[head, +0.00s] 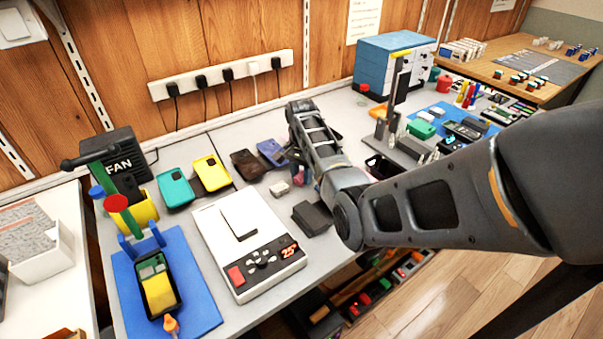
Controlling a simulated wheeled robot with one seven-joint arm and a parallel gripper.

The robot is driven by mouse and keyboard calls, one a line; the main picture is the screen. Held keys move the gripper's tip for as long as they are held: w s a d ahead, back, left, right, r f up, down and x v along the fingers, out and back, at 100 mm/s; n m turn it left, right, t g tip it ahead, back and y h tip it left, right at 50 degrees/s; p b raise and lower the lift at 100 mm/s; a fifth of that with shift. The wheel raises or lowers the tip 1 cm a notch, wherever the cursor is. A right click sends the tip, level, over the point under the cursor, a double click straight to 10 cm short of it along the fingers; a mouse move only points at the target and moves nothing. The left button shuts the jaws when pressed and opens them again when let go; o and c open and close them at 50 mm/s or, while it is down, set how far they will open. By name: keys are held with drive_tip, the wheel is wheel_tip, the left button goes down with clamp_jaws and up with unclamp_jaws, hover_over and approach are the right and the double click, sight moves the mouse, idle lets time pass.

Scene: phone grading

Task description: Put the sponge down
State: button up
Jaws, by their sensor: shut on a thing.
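My arm comes in from the right and bends over the middle of the grey bench.
A small pale block (280,188) and a dark box (312,217) lie close by. A blue mat (203,307) is front left.

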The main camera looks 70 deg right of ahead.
sight(302, 176)
drive_tip(key=shift+f, duration=0.15)
drive_tip(key=o, duration=0.9)
drive_tip(key=shift+o, duration=0.2)
wheel_tip(302, 176, up, 12)
drive_tip(key=shift+r, duration=0.2)
idle(0.4)
